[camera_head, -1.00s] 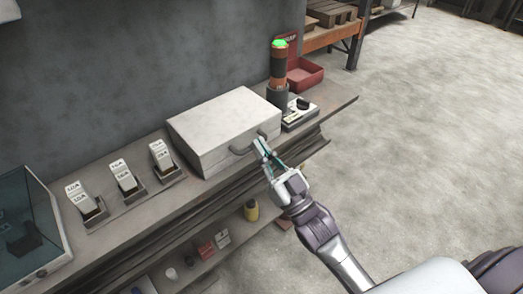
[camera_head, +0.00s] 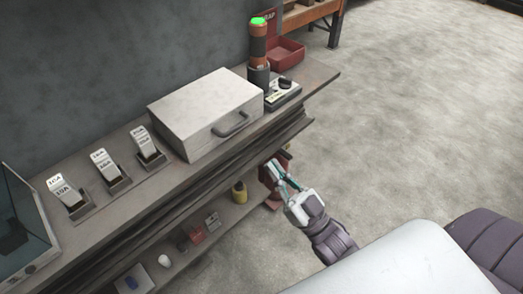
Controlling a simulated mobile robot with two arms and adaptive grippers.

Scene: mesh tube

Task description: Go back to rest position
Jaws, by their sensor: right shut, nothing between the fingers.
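My right gripper (camera_head: 277,173) is in front of the workbench, below the level of its top. It is shut and empty. It is apart from the handle (camera_head: 231,124) of the closed white case (camera_head: 206,107), which sits on the bench top. My left gripper is out of the picture.
The workbench (camera_head: 108,216) runs along the grey wall. Several labelled cards (camera_head: 102,162) stand in holders left of the case, beside a glass-sided box (camera_head: 25,232). A green-topped lamp tower (camera_head: 259,54) stands to the right. Open floor (camera_head: 400,110) lies right of the bench.

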